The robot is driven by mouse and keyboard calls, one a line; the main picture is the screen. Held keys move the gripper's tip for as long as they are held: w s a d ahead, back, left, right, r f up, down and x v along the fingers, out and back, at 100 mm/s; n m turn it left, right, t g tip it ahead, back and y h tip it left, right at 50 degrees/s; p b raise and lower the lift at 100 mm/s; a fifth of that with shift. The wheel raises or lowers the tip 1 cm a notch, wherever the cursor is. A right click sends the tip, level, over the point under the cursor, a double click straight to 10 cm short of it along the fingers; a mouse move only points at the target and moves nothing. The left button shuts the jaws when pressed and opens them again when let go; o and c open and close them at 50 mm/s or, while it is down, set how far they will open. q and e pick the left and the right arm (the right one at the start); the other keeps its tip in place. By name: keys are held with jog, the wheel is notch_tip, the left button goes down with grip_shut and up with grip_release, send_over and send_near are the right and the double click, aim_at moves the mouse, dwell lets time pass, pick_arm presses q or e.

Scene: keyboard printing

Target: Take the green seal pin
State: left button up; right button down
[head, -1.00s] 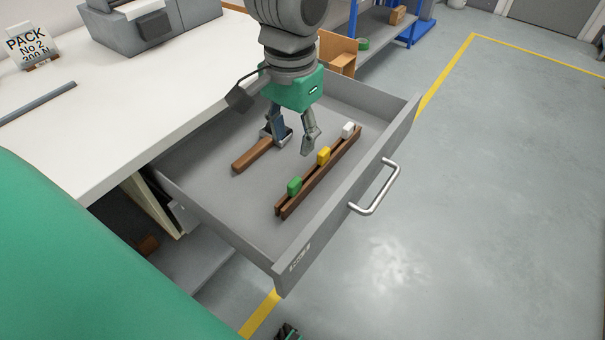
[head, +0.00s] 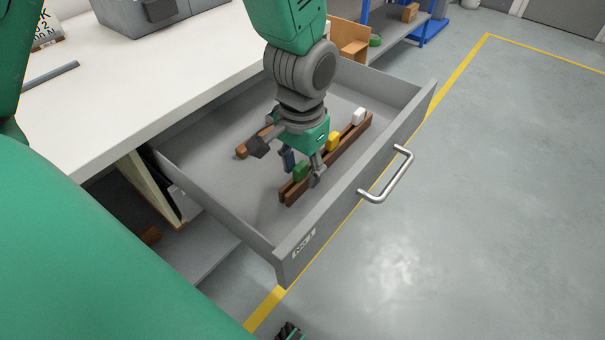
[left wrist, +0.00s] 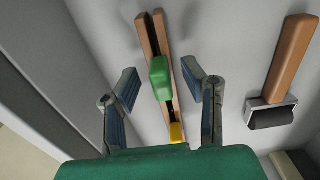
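The green seal pin (head: 300,171) stands in a brown wooden rack (head: 291,196) inside the open drawer. The pin also shows in the left wrist view (left wrist: 160,78), upright in the rack's slot. My left gripper (head: 302,174) is low over the rack. In the left wrist view its fingers (left wrist: 166,88) are open, one on each side of the green pin, with gaps between them and the pin. A yellow pin (head: 333,141) and a white pin (head: 359,117) stand farther along the same rack. My right gripper is not clearly seen in these views.
A wooden-handled tool (head: 241,151) lies in the drawer beside the rack; its roller-like end shows in the left wrist view (left wrist: 270,113). The drawer front (head: 400,140) with its metal handle (head: 390,182) stands close to the rack. The white table (head: 165,80) lies to the left.

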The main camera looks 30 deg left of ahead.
aim_at(301, 165)
pick_arm(q)
jog(key=shift+r, duration=0.1)
jog(key=shift+c, duration=1.3)
jog(key=shift+a, duration=0.15)
jog(key=c, duration=0.6)
jog(key=shift+o, duration=0.2)
notch_tip(301, 165, up, 9)
jog(key=p, duration=0.3)
jog(key=shift+r+p, duration=0.15)
jog(key=shift+p, duration=0.15)
jog(key=shift+r, duration=0.35)
grip_shut()
